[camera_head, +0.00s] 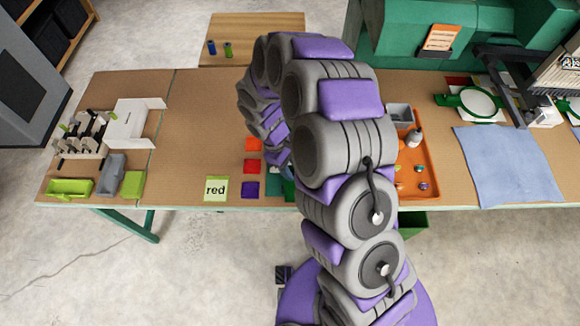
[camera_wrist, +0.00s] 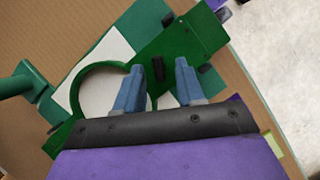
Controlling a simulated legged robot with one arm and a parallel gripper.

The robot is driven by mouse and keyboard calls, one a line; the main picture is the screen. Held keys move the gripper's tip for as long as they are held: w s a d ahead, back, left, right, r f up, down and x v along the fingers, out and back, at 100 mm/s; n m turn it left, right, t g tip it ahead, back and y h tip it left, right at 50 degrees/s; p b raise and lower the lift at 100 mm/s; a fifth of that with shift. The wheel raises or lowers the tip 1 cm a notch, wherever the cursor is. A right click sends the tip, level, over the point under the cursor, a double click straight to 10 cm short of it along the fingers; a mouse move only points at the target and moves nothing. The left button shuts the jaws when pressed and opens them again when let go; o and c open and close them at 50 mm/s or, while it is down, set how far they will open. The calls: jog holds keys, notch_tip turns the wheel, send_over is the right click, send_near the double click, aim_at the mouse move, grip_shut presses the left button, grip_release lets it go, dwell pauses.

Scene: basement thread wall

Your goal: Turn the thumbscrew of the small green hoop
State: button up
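The small green hoop (camera_wrist: 71,97) lies in the wrist view as a dark green ring around a pale inside, joined to a flat green plate (camera_wrist: 185,42). A dark upright piece, seemingly the thumbscrew (camera_wrist: 158,69), stands beside the ring on the plate. My gripper (camera_wrist: 156,64) has its two blue-grey fingers spread, with this dark piece showing in the gap between them. I cannot tell whether the fingers are level with it; no contact shows.
Another green hoop (camera_head: 478,102) sits by the machine at the right. An orange tray (camera_head: 424,150) with small items is right of my arm; a blue cloth (camera_head: 510,163) lies farther right. The left-centre tabletop is clear.

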jog(key=shift+d, duration=0.35)
jog(key=shift+c, duration=0.8)
jog(key=shift+a, duration=0.45)
grip_shut()
jog(key=shift+d, duration=0.15)
jog(key=shift+d, duration=0.1)
jog(key=shift+m, duration=0.3)
jog(key=m+y+p, duration=0.1)
jog(key=m, duration=0.1)
jog(key=m+g+p, duration=0.1)
jog(key=m+p, duration=0.1)
jog(key=m, duration=0.1)
jog(key=shift+w+d+r+g+y, duration=0.1)
jog(key=shift+w+d+g+y, duration=0.1)
jog(key=shift+g+y, duration=0.15)
jog(key=m+y+p, duration=0.1)
jog(key=m, duration=0.2)
jog(key=m+y+p, duration=0.1)
jog(key=m+p, duration=0.1)
jog(key=m, duration=0.1)
jog(key=shift+d+g, duration=0.15)
jog(key=shift+g, duration=0.1)
jog(key=shift+m+y, duration=0.25)
jog(key=shift+m, duration=0.05)
